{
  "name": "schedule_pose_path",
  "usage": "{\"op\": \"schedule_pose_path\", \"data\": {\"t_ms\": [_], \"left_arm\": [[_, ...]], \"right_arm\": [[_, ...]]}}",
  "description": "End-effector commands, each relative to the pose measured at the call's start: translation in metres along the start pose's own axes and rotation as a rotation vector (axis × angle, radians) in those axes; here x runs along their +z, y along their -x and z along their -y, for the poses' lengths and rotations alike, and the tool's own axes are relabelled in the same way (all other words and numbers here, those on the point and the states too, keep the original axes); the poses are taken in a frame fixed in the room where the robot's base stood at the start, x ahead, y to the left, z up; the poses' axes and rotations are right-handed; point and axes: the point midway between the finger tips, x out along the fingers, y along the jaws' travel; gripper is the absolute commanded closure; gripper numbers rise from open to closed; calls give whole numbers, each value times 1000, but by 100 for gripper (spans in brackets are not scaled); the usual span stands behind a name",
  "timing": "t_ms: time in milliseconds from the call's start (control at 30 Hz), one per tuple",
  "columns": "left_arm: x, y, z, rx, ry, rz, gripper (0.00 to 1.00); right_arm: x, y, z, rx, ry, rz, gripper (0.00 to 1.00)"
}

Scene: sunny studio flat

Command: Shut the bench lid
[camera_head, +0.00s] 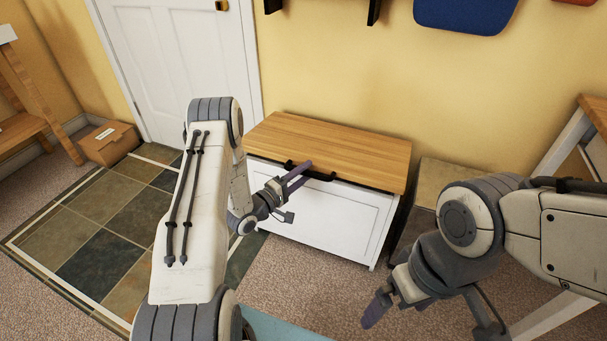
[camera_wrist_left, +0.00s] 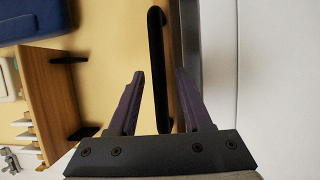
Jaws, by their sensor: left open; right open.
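The bench (camera_head: 325,215) stands against the yellow wall, with a white panelled front and a wooden lid (camera_head: 345,143). The lid lies flat or nearly flat on top in the head view; I cannot tell whether it is fully down. A black bar handle (camera_head: 318,174) runs along its front edge. My left gripper (camera_head: 300,172) is open at the handle. In the left wrist view the handle (camera_wrist_left: 157,60) lies between the spread purple fingers (camera_wrist_left: 158,85), with no clear contact. My right gripper (camera_head: 395,305) is open and empty, low in front of the bench's right side.
A white door (camera_head: 180,60) and a cardboard box (camera_head: 108,143) are at the left. A low brown-topped piece (camera_head: 450,180) stands right of the bench. Carpet (camera_head: 300,275) is open in front of the bench. Black hooks and a blue item (camera_head: 465,10) are on the wall above.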

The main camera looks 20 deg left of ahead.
Motion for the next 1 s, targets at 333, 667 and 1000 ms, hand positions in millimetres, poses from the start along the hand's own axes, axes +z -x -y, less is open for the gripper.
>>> {"op": "schedule_pose_path", "data": {"t_ms": [333, 667, 1000], "left_arm": [[0, 1, 0, 0, -1, -1, 100], [-1, 1, 0, 0, 0, -1, 100], [-1, 1, 0, 0, 0, -1, 100]], "right_arm": [[0, 0, 0, 0, 0, 0, 0], [0, 0, 0, 0, 0, 0, 0], [0, 0, 0, 0, 0, 0, 0]]}}
